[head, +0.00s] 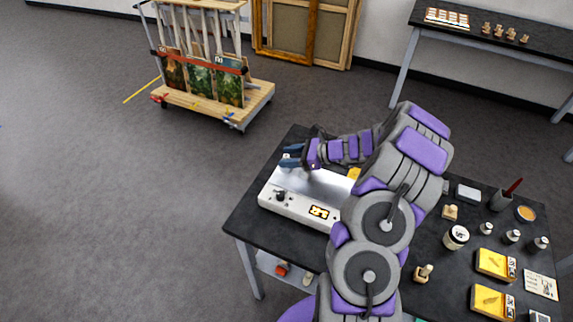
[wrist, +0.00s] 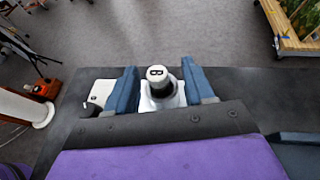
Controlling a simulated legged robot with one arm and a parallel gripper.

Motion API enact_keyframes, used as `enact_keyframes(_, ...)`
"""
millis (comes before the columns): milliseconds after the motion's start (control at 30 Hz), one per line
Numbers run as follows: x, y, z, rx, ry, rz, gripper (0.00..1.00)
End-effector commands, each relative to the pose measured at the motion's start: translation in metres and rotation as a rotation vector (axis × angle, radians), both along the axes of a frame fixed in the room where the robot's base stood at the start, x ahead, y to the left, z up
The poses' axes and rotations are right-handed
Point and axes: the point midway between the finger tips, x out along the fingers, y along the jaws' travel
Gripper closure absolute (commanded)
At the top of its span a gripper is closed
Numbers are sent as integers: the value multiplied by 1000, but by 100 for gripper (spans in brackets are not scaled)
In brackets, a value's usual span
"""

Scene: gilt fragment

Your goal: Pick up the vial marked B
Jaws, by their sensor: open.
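My gripper (wrist: 159,68) is open, with one blue finger on each side of the vial. A gap shows between the vial and each finger, so I see no grip on it. In the head view my gripper (head: 290,156) is at the far left end of the black table, and the vial is too small to make out clearly there.
A white device (head: 290,204) with a knob and lit display sits close beside my arm on the black table (head: 247,215). A wooden cart (head: 255,100) stands apart on open floor.

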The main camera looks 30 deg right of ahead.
Motion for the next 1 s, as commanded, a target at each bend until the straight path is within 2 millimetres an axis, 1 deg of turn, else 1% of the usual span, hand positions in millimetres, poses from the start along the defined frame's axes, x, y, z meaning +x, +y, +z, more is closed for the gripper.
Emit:
enact_keyframes(33, 3, 5, -3, -1, 1, 2, 47)
enact_keyframes(100, 6, 7, -4, -1, -1, 0, 47)
enact_keyframes(367, 7, 8, -4, 1, -1, -1, 47)
enact_keyframes(900, 7, 8, -3, 2, -1, 0, 99)
enact_keyframes(1000, 7, 8, -3, 2, -1, 0, 100)
